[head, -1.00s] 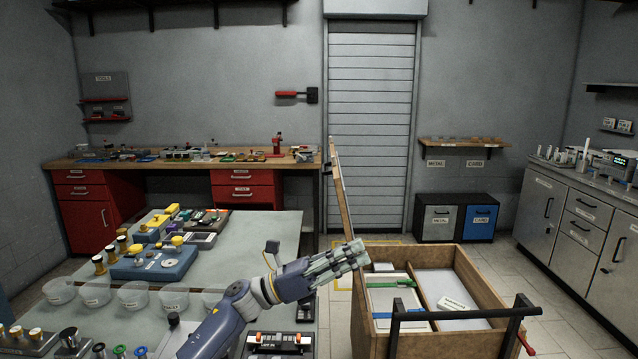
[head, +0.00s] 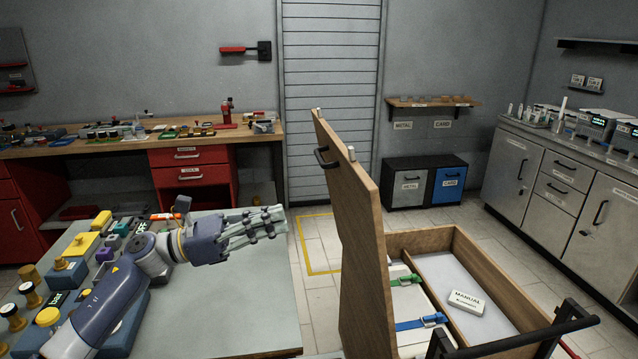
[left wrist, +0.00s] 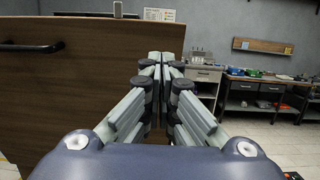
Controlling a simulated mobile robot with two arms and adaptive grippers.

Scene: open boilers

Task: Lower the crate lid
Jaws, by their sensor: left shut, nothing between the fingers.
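The crate lid (head: 352,225) is a wooden board standing almost upright at the left side of the open wooden crate (head: 483,262). A dark handle (head: 327,157) is on its left face, near the top; the lid and its handle (left wrist: 30,47) also fill the left of the left wrist view. My left gripper (head: 280,216) is shut and empty, left of the lid over the table's right edge. A gap shows between its fingertips and the lid in the head view. The fingers (left wrist: 166,60) also show closed in the left wrist view. My right gripper is out of view.
The crate holds a white manual (head: 465,302) and green and blue straps (head: 422,322). A black bar (head: 515,342) crosses its near side. The grey table (head: 225,300) with yellow-topped parts is at left. Floor with a yellow line (head: 304,245) is clear behind.

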